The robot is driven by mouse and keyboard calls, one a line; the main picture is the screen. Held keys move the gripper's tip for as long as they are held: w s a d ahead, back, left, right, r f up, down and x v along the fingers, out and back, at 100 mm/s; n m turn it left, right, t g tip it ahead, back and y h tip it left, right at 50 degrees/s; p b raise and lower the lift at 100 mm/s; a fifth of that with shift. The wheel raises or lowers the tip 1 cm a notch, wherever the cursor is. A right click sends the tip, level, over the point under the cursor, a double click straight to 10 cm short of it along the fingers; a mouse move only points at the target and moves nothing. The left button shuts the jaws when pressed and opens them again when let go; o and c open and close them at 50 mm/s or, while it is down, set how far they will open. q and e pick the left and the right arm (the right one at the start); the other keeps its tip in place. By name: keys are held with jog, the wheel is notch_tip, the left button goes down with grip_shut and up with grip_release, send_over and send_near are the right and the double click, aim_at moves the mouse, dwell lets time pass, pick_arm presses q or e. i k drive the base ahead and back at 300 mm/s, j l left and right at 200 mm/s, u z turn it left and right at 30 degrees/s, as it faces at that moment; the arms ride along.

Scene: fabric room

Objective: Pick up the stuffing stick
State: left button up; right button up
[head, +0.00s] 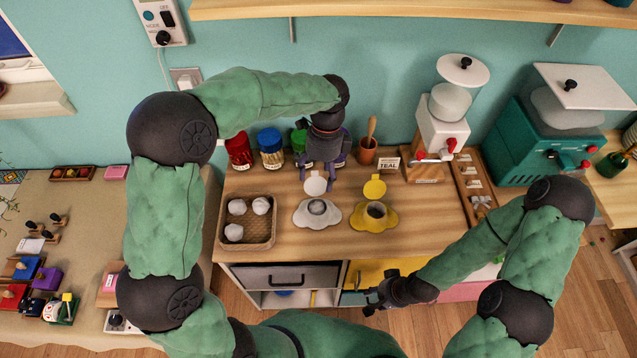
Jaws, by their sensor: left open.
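A wooden stick (371,127), which looks like the stuffing stick, stands slightly tilted in a small brown cup (367,153) at the back of the wooden counter. My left gripper (325,187) is open and empty. It points down, to the left of the cup and apart from the stick, above a white flower-shaped holder (316,213) and in front of the jars. My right gripper (368,301) hangs low in front of the counter, far from the stick; its finger opening is too small to judge.
Red (239,149) and blue (271,147) jars stand left of the gripper; a green jar is partly hidden. A basket (249,243) of white balls and a yellow flower-shaped holder (374,218) are on the counter. A TEAL label (389,165) and a white machine (443,125) stand right of the cup.

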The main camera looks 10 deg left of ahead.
aim_at(372, 122)
jog(key=k, duration=1)
